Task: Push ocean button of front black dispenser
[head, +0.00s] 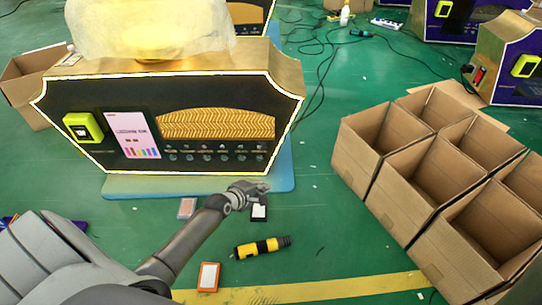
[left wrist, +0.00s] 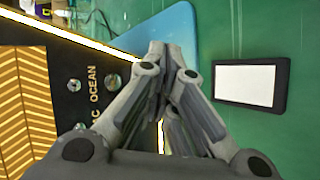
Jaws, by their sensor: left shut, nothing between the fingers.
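The front black dispenser (head: 215,100) has gold sides and a row of small buttons along its lower front. In the left wrist view its panel (left wrist: 60,125) lies at the left, with the OCEAN label (left wrist: 92,85) and a round metal button (left wrist: 112,82) beside it. In the head view this ocean button (head: 257,156) appears to be the rightmost of the row. My left gripper (head: 262,188) is shut and empty, below and in front of the panel's lower right corner. Its fingertips (left wrist: 167,48) show apart from the button. My right gripper is not in view.
The dispenser stands on a blue mat (head: 284,170). On the green floor are a dark-framed white card (left wrist: 250,84), a yellow-black tool (head: 262,247) and an orange-framed card (head: 209,277). Open cardboard boxes (head: 365,180) stand at the right. Cables lie behind.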

